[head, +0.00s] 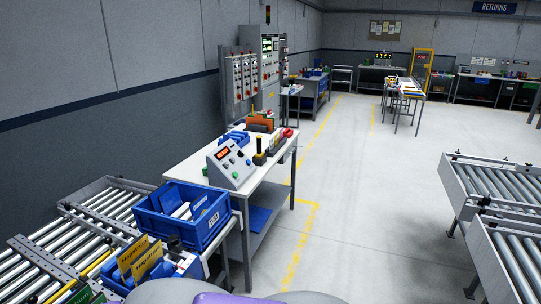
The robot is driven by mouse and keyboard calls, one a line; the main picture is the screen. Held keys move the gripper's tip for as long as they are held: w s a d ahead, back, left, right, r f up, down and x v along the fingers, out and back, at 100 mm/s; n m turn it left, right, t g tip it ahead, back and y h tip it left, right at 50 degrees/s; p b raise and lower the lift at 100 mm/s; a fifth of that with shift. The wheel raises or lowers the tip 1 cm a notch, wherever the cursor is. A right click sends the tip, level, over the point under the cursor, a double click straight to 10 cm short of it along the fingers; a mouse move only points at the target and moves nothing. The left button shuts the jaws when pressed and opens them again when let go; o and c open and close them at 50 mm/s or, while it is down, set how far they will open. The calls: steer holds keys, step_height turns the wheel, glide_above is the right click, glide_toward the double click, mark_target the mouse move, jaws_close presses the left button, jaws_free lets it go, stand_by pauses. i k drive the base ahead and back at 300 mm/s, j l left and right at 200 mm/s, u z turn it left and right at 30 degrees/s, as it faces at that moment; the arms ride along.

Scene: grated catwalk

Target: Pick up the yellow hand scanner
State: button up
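A small upright yellow item with a black base (259,149) stands on the white workbench (202,157), right of the grey control box. It may be the yellow hand scanner, but it is too small to tell its shape. My gripper is not in view. Only rounded grey and purple parts of my own body show at the bottom edge.
A grey control box (231,165) with buttons and an orange bin (261,121) share the bench. A blue crate (182,218) stands nearer, beside a roller conveyor (62,240). Other conveyors (497,190) stand at right. The floor (365,200) between is clear.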

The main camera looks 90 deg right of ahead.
mark_target(259, 154)
steer(key=z, duration=2.95)
steer(key=u, duration=0.95)
steer(key=k+u, duration=0.1)
steer(key=u, duration=1.25)
steer(key=k+j+u, duration=0.1)
steer(key=u, duration=0.85)
steer(key=l+z, duration=0.1)
steer(key=z, duration=0.5)
steer(key=l+z, duration=0.3)
steer(key=l, duration=0.35)
steer(key=l+z, duration=0.3)
steer(key=l, duration=0.4)
steer(key=i+l+z, duration=0.15)
steer(key=l+z, duration=0.2)
steer(key=l, duration=0.25)
steer(key=i+l, duration=0.1)
steer(key=l, duration=0.3)
steer(key=i+l, duration=0.15)
steer(key=l, duration=0.3)
steer(key=i+l, duration=0.1)
steer(key=l, duration=0.3)
steer(key=i+l+z, duration=0.1)
steer(key=l, duration=0.3)
steer(key=i+l, duration=0.15)
steer(key=l, duration=0.25)
steer(key=i+l, duration=0.1)
steer(key=l, duration=0.3)
